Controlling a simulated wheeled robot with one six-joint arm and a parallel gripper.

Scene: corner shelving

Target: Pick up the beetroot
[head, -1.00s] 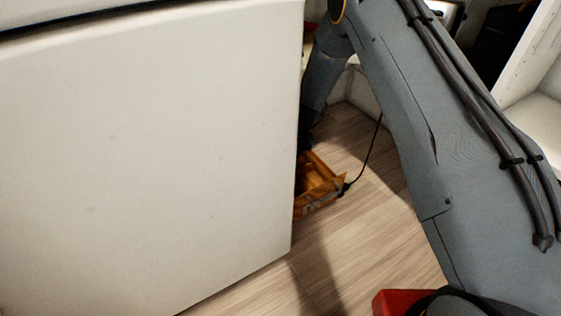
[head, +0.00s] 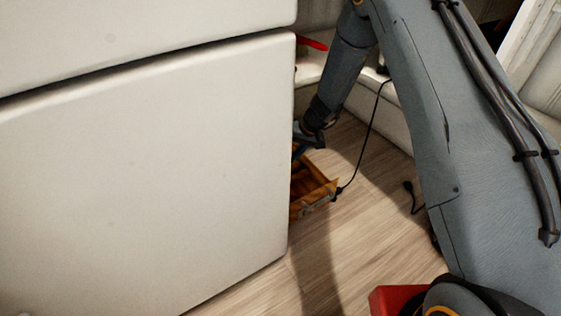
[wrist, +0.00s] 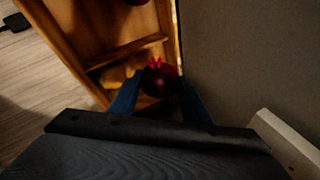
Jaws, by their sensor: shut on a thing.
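The beetroot (wrist: 158,82) is a dark red round thing with a brighter red top, seen in the wrist view. My gripper (wrist: 160,98) has its two blue fingers on either side of it and is shut on it. The beetroot is over a wooden crate (wrist: 123,50); whether it touches the crate is not clear. In the head view my gripper (head: 299,150) is partly hidden behind the white cabinet's edge, above the crate (head: 320,191), and the beetroot is hidden there.
Another dark red thing is cut off at the top of the wrist view. The large white cabinet (head: 150,170) stands close on the left in the head view. A black cable (head: 370,140) runs down to the floor by the crate. Wooden floor (head: 365,235) is clear in front.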

